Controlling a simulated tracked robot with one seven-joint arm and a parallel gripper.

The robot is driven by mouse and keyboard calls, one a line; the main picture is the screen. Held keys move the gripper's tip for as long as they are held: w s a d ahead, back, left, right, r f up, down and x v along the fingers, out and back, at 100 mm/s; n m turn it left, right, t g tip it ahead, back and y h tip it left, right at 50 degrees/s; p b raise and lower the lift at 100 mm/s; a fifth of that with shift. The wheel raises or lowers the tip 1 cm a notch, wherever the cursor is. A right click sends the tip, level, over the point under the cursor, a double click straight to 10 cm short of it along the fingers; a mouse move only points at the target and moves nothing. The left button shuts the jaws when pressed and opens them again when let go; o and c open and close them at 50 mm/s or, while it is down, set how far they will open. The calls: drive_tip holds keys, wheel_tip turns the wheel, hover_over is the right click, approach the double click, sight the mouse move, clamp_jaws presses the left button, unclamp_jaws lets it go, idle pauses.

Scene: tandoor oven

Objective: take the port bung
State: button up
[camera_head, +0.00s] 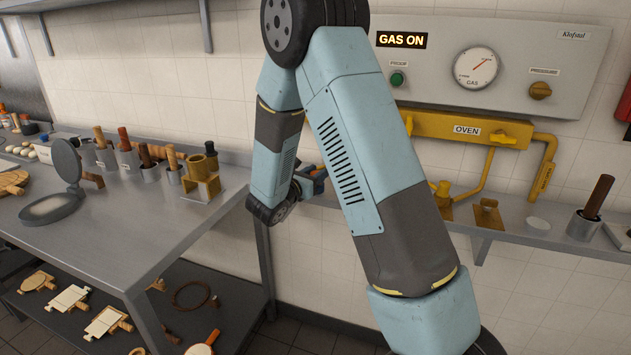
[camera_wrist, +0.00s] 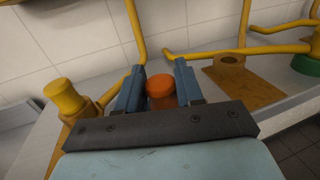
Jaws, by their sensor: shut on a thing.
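My gripper (camera_wrist: 159,72) is shut on an orange, round-topped piece that I take to be the port bung (camera_wrist: 160,90). In the wrist view, the bung sits between the two blue fingers, with its lower part hidden by the gripper body. In the head view, my gripper (camera_head: 314,182) shows only as a bit of blue behind my arm, by the wall shelf's left end. The bung cannot be made out there. I cannot tell whether it still touches the shelf.
A yellow capped fitting (camera_wrist: 66,96) stands left of my gripper in the wrist view. A yellow plate with a ring (camera_wrist: 230,66) lies to the right. Yellow pipes run along the wall behind. In the head view, a steel table (camera_head: 120,240) with several tools stands left.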

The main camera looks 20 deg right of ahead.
drive_tip(key=shift+r, duration=0.1)
drive_tip(key=shift+r, duration=0.2)
wheel_tip(320, 180, up, 2)
drive_tip(key=shift+r, duration=0.15)
drive_tip(key=s+a+r, duration=0.2)
drive_tip(key=s+r, duration=0.3)
drive_tip(key=s, duration=0.1)
drive_tip(key=s+a+r, duration=0.3)
drive_tip(key=s+r, duration=0.2)
drive_tip(key=s, duration=0.2)
drive_tip(key=shift+a, duration=0.25)
drive_tip(key=o, duration=0.5)
drive_tip(key=c, duration=0.5)
drive_tip(key=shift+r, duration=2.05)
drive_tip(key=shift+c, duration=0.2)
